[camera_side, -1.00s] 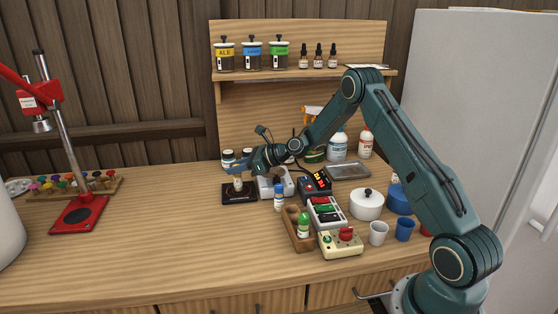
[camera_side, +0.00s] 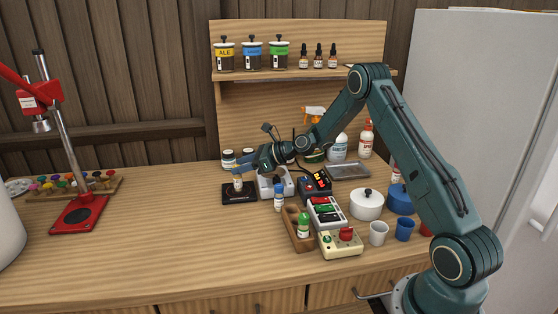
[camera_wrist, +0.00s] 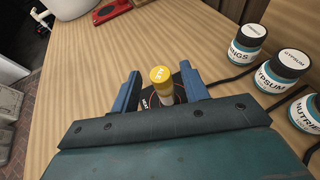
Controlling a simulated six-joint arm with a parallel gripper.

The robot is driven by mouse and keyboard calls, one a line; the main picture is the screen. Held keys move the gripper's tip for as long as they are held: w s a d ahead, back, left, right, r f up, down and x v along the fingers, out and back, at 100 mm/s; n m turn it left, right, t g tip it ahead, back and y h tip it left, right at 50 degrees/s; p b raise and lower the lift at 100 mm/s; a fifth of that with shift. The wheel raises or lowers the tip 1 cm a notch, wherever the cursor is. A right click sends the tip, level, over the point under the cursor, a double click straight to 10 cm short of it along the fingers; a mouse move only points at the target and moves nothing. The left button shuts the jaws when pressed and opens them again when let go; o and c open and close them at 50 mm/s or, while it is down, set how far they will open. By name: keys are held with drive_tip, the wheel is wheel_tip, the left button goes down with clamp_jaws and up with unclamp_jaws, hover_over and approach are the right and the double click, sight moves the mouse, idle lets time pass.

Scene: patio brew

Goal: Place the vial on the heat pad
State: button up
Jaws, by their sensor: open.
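The vial (camera_wrist: 162,83) has a yellow cap and stands upright on the black heat pad. It also shows in the side view (camera_side: 239,184), on the pad's top. The heat pad (camera_side: 231,198) is a flat black square on the counter, and part of it shows in the wrist view (camera_wrist: 149,101). My gripper (camera_wrist: 158,86) is open, with one blue finger on each side of the vial and a gap to each. In the side view my gripper (camera_side: 237,172) sits just behind and above the vial.
Several labelled jars (camera_wrist: 283,70) stand to the right in the wrist view, with a black cable near them. A vial with a blue cap (camera_side: 279,197) and a wooden rack (camera_side: 298,236) holding a green vial stand right of the pad.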

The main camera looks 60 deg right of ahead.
drive_tip(key=v, duration=1)
idle(0.4)
drive_tip(key=s+a+r+n+g+h, duration=0.1)
drive_tip(key=s+a+r+n+g, duration=0.1)
drive_tip(key=s+a+r+n, duration=0.45)
drive_tip(key=s+a+r+n+g+h, duration=0.1)
drive_tip(key=s+a+r+n+g, duration=0.25)
drive_tip(key=a+n, duration=0.6)
drive_tip(key=s+a+r+n+h, duration=0.1)
drive_tip(key=s+n+h, duration=0.1)
drive_tip(key=s+n, duration=0.5)
drive_tip(key=s+a+r+n+h, duration=0.1)
drive_tip(key=s+n, duration=0.6)
drive_tip(key=s, duration=1)
drive_tip(key=shift+a+r+n+g+h, duration=0.3)
drive_tip(key=shift+a+r+g+h, duration=0.15)
drive_tip(key=shift+r, duration=0.25)
